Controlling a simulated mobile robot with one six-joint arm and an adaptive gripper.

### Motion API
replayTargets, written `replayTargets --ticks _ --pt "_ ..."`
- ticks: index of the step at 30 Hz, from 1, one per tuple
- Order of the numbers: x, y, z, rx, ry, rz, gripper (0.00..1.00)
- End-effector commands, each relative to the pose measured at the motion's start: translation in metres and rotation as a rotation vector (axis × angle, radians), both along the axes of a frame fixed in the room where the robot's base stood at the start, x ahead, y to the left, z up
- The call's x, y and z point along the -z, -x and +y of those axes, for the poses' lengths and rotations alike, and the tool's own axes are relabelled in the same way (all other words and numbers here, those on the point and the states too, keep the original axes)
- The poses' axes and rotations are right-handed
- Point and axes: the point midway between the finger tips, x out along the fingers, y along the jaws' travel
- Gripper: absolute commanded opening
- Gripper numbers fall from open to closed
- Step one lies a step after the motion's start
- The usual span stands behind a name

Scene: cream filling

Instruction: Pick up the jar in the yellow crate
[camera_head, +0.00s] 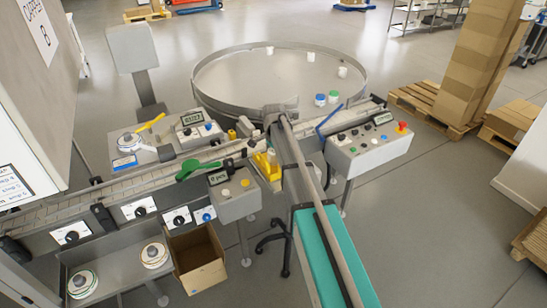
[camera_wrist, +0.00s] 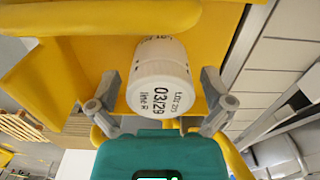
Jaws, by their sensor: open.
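The white jar (camera_wrist: 160,88) shows in the wrist view with dark print reading 03/29 on its face. It sits against the yellow crate (camera_wrist: 62,78), whose walls fill much of that view. My gripper (camera_wrist: 160,76) is open, with one grey finger on the left of the jar and one on the right. Gaps show between the fingers and the jar, so it is not clamped. In the head view the yellow crate (camera_head: 267,165) is small beside the conveyor.
A large round turntable (camera_head: 220,78) stands behind, with several white, blue and green-capped jars on it. A grey control box (camera_head: 368,145) with a red button is right of the crate. Another box (camera_head: 234,195) is to its left. An open cardboard box (camera_head: 200,265) stands below.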

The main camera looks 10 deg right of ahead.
Motion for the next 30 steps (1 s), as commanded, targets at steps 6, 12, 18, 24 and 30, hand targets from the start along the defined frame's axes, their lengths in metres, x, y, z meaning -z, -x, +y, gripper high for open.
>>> replayTargets --ticks 6,12,18,24,30 --pt "0.0 0.0 0.0 0.0 0.0 0.0 0.72" --pt "0.0 0.0001 -0.0001 0.0 0.0 0.0 0.35" --pt "0.0 0.0 -0.0002 0.0 0.0 0.0 0.22" --pt "-0.0012 0.0001 -0.0004 0.0 0.0 0.0 0.22" --pt "-0.0079 0.0 -0.0004 0.001 0.0 0.0 0.22"
